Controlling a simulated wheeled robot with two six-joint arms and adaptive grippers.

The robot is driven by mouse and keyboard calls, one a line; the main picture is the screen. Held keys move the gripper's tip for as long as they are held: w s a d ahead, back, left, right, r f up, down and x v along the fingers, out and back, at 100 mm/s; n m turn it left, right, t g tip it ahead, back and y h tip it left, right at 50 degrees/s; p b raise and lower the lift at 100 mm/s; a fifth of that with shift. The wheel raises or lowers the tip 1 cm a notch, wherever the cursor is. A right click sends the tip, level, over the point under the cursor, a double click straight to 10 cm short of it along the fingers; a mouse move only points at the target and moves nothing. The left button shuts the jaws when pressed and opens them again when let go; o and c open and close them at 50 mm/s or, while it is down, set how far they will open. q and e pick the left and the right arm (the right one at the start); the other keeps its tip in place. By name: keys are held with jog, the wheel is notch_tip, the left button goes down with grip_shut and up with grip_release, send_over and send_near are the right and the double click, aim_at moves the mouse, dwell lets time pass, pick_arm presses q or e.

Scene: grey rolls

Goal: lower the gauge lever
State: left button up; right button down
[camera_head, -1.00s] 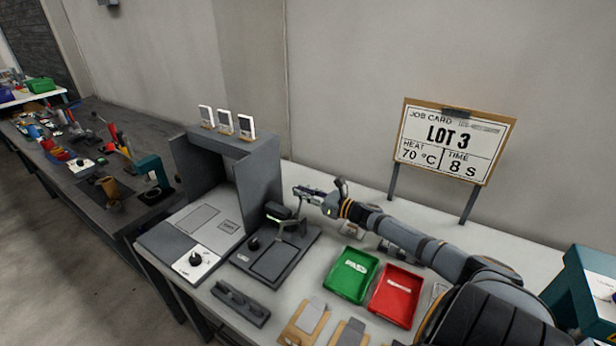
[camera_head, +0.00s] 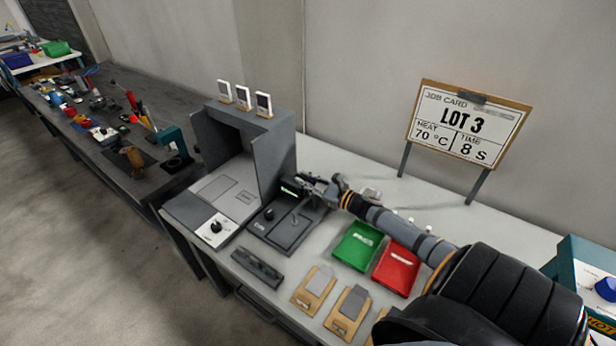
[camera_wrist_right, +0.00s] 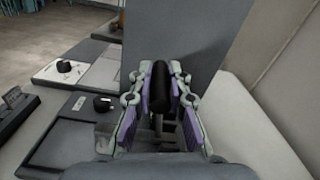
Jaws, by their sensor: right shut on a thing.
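The gauge (camera_head: 282,237) is a dark, flat unit on the white bench, with a black knob on its left part and a small lit green display on its raised rear part. Its lever shows in the right wrist view as an upright black cylindrical handle (camera_wrist_right: 159,84). My right gripper (camera_head: 308,186) reaches in from the right to the rear of the gauge. In the wrist view the gripper's padded fingers (camera_wrist_right: 160,96) stand on both sides of the handle and are shut on it. The fingers partly hide the lever's lower part. My left gripper is not in view.
A grey open-sided booth (camera_head: 272,160) stands close to the gauge's left. A green tray (camera_head: 357,246) and a red tray (camera_head: 396,270) lie to the right. A dark slotted block (camera_head: 257,267) and tan holders (camera_head: 314,287) are in front. A job card (camera_head: 468,125) stands behind.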

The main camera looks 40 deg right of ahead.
jog(key=shift+s+f, duration=0.1)
jog(key=shift+f, duration=0.15)
jog(key=c, duration=1.7)
grip_release()
jog(key=o, duration=0.4)
jog(key=shift+a+r, duration=0.1)
jog(key=shift+a, duration=0.05)
jog(key=v, duration=0.7)
jog(key=shift+s, duration=0.2)
